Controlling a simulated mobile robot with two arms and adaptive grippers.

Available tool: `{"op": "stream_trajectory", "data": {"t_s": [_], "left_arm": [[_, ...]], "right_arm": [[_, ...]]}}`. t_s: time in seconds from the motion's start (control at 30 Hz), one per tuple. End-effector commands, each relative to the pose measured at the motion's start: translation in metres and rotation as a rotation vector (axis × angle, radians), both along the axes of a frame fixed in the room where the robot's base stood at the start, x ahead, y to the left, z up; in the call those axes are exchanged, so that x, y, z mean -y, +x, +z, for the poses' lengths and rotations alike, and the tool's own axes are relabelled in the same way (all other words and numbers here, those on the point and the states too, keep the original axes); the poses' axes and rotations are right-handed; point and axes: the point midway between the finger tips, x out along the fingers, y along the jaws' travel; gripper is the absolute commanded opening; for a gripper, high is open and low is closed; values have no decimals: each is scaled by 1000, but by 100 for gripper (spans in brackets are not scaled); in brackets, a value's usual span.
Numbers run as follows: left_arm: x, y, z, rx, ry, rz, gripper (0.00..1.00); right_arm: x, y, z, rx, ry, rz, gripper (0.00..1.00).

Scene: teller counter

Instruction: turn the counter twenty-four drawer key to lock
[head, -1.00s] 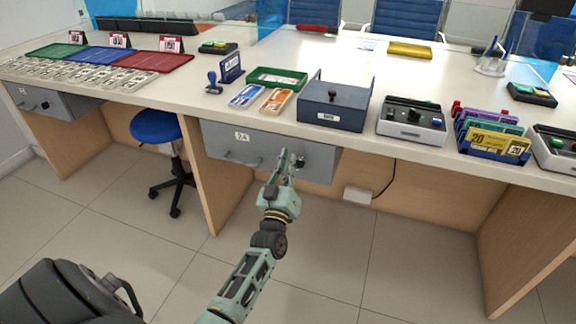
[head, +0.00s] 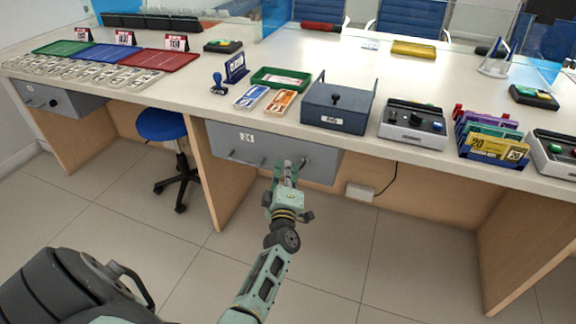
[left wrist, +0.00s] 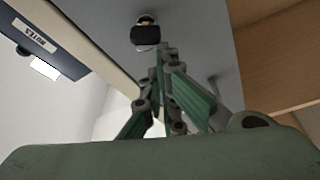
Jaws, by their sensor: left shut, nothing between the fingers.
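The grey drawer (head: 225,143) labelled 24 sits under the counter and looks shut, with a bar handle at its lower left. Its key (head: 304,161) sits in the lock at the drawer's right. In the left wrist view the key's black head (left wrist: 146,34) stands out from a round lock at the top centre. My left gripper (head: 288,165) is shut and empty, just left of and below the key in the head view. In the wrist view its fingertips (left wrist: 165,52) are beside the key head; I cannot tell whether they touch. My right gripper is not in view.
The counter top (head: 200,105) above holds a dark blue box (head: 335,121), a green tray (head: 279,85), a grey device (head: 413,132) and a card rack. A blue stool (head: 160,124) stands left. Another drawer (head: 62,100) is at far left. The floor below is clear.

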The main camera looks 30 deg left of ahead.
Motion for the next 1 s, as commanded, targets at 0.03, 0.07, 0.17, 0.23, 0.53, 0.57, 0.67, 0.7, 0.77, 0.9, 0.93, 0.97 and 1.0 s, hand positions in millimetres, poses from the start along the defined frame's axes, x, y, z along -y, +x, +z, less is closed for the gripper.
{"op": "stream_trajectory", "data": {"t_s": [0.03,0.07,0.17,0.23,0.53,0.57,0.67,0.7,0.77,0.9,0.93,0.97,1.0], "left_arm": [[1,0,-1,10,-38,0,0],[1,0,-1,15,-56,0,0],[0,0,-4,11,-46,-1,0],[0,0,-5,11,-46,-1,0],[0,0,-8,11,-46,-1,0],[0,0,-8,11,-46,-1,0],[0,0,-9,11,-45,-1,0],[0,0,-9,11,-45,-1,0],[0,0,-10,11,-45,-1,0],[0,0,-11,11,-44,-1,0],[0,0,-11,11,-44,-1,0],[0,0,-11,11,-44,-1,0],[0,0,-11,11,-44,0,0]], "right_arm": [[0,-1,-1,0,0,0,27],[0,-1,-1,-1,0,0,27],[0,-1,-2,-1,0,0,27],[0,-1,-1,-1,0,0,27],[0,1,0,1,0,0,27],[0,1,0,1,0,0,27],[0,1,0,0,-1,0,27],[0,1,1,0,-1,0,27],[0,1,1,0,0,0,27],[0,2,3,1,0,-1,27],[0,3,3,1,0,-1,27],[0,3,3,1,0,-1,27],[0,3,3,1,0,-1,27]]}}
